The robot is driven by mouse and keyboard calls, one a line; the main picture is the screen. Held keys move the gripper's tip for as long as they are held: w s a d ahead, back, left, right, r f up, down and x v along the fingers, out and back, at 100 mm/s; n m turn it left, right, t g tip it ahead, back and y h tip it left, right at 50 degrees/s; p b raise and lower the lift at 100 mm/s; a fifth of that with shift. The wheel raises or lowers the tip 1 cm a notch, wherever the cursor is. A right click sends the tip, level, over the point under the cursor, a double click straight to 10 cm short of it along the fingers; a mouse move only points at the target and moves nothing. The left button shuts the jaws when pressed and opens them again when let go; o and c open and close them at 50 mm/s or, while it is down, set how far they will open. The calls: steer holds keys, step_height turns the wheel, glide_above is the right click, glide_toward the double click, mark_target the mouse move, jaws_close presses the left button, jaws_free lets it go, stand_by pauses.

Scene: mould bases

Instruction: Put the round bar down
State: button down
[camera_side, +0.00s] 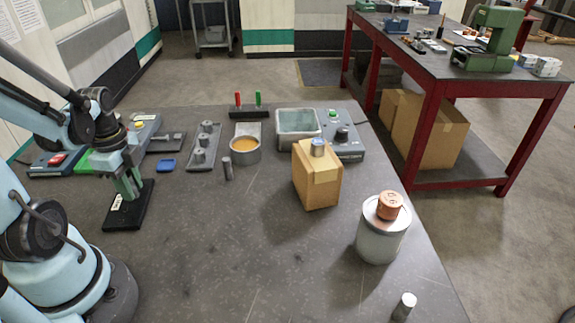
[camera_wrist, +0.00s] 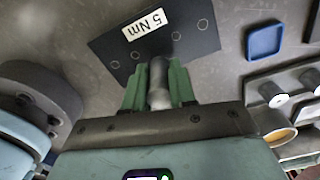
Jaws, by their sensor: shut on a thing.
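My gripper (camera_side: 130,188) is low over a black plate (camera_side: 116,215) at the left of the table. In the wrist view its green fingers (camera_wrist: 158,88) are shut on a grey round bar (camera_wrist: 158,72). The bar's far end shows against the black plate, which has a white "5 Nm" label and several round marks. I cannot tell whether the bar touches the plate. In the side view the fingers hide most of the bar.
A blue tray (camera_side: 166,165) and a grey pegged plate (camera_side: 203,147) lie to the right. A short grey cylinder (camera_side: 228,169) stands near an orange-filled cup (camera_side: 244,151). A cardboard box (camera_side: 317,180) and white can (camera_side: 382,240) stand farther right. The table's front middle is clear.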

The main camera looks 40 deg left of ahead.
steer(key=shift+f, duration=0.65)
steer(key=c, duration=0.9)
jaws_free()
steer(key=shift+f, duration=0.1)
steer(key=shift+r, duration=6.1)
steer(key=w+d+n+t, duration=0.2)
steer(key=w+d+n, duration=0.1)
steer(key=d, duration=0.2)
steer(key=w+d+n+t, duration=0.2)
steer(key=w+d+n, duration=0.2)
steer(key=d, duration=0.2)
steer(key=w+d+n+t, duration=0.3)
steer(key=w+d+n, duration=0.1)
steer(key=d, duration=0.1)
steer(key=shift+w+d+f, duration=0.15)
steer(key=shift+w+d, duration=0.05)
